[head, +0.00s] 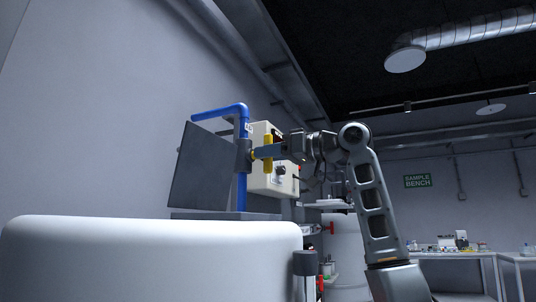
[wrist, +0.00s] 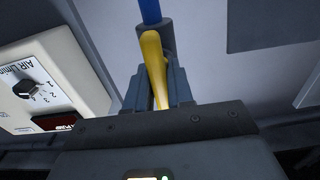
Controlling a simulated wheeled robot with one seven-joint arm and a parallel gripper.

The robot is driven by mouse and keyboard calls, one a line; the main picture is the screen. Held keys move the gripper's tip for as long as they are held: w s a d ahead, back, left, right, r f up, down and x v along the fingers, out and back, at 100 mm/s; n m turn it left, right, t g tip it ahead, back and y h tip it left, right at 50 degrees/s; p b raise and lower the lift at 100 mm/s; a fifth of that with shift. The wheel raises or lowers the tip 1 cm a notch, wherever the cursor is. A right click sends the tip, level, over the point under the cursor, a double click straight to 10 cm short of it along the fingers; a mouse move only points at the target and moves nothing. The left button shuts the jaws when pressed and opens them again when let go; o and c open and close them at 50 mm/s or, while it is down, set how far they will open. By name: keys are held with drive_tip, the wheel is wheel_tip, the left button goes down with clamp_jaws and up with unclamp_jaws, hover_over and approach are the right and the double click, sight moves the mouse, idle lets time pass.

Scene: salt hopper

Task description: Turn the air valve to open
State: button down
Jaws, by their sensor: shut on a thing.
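The air valve has a yellow handle (head: 268,142) on a grey body (head: 243,156), set in a vertical blue pipe (head: 242,192). In the head view the handle stands upright, roughly along the pipe. My gripper (head: 269,152) reaches it from the right. In the wrist view, the yellow handle (wrist: 153,55) runs between the two fingers of my gripper (wrist: 156,76), which are shut on it. The blue pipe (wrist: 150,10) shows beyond at the top. The handle's lower end is partly hidden by the gripper body.
A cream control box (head: 260,180) stands just behind the pipe; the wrist view shows its dial (wrist: 25,89) and red display (wrist: 57,122). A grey panel (head: 203,165) is left of the pipe. A large white rounded vessel (head: 150,260) fills the lower left.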

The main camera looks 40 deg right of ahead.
drive_tip(key=shift+f, duration=0.15)
drive_tip(key=c, duration=1.1)
unclamp_jaws()
drive_tip(key=shift+b+v, duration=0.85)
drive_tip(key=shift+v, duration=3.05)
